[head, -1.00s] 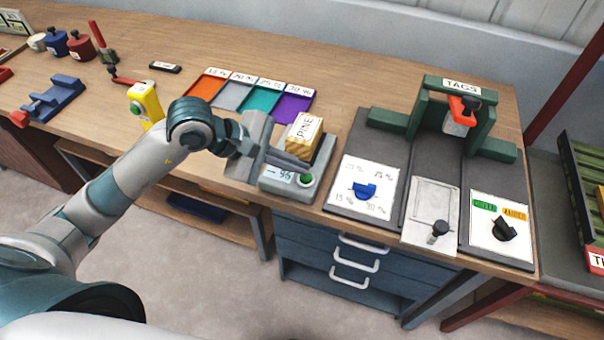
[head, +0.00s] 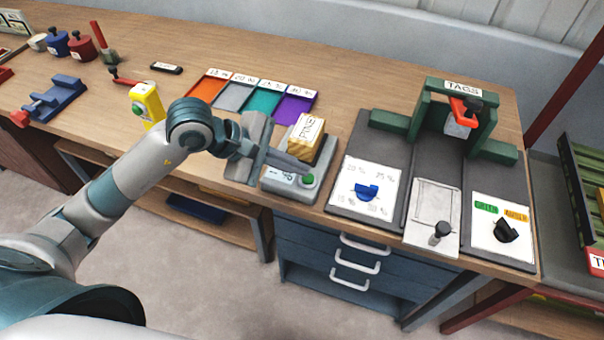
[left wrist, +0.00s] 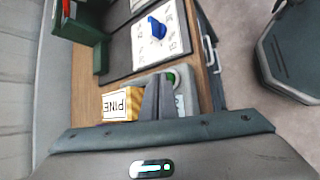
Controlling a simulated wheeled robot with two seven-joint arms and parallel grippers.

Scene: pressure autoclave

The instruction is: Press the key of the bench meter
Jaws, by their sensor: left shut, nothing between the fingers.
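The bench meter (head: 275,183) is a grey box near the front edge of the bench, with a small display (head: 283,178) and a round green key (head: 308,181) on its front face. A wooden block labelled PINE (head: 306,138) sits on top of it. My left gripper (head: 310,169) is shut and empty. Its fingertips point at the key from behind and just above it; I cannot tell whether they touch. In the left wrist view, the shut fingers (left wrist: 158,84) end beside the green key (left wrist: 172,78), with the PINE block at left. My right gripper is not in view.
To the right are a panel with a blue knob (head: 367,191), a panel with a black knob (head: 506,230) and the green TAGS frame (head: 462,88). Coloured trays (head: 258,102) lie behind my gripper. A yellow box with a green button (head: 151,104) stands left of my forearm.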

